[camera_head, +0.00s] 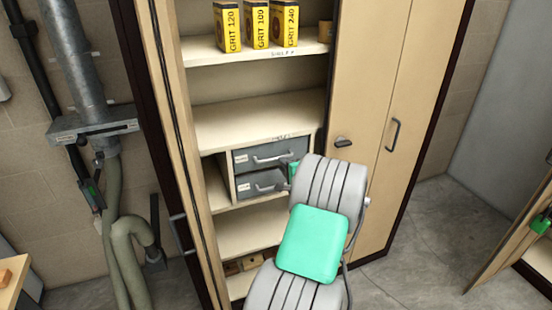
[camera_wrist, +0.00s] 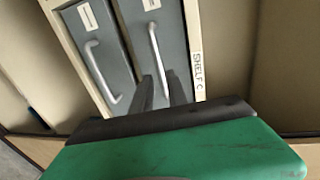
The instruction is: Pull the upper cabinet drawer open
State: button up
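The upper drawer (camera_head: 243,161) is a grey front with a pale bar handle (camera_head: 273,158), inside the open cabinet, and it looks shut. In the wrist view, turned on its side, the upper drawer (camera_wrist: 140,28) is the right one, beside the shelf label. My gripper (camera_wrist: 162,86) points at this drawer's front. Its two dark fingers are apart, one on each side of the near end of the handle (camera_wrist: 157,55). I cannot tell whether either finger touches it. In the head view my arm hides most of the gripper and the drawers' right edge.
The lower drawer (camera_head: 245,190) sits directly below, with its own handle (camera_wrist: 98,70). Yellow grit boxes (camera_head: 256,25) stand on a shelf above. The left cabinet door is swung open; the right door (camera_head: 370,110) looks shut. Wooden blocks (camera_head: 240,265) lie on the bottom shelf.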

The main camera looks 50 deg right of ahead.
aim_at(276, 159)
jog(key=p+x, duration=0.1)
jog(key=x, duration=0.6)
jog(key=shift+w+a, duration=0.1)
jog(key=shift+a, duration=0.05)
grip_shut()
dwell(1.1)
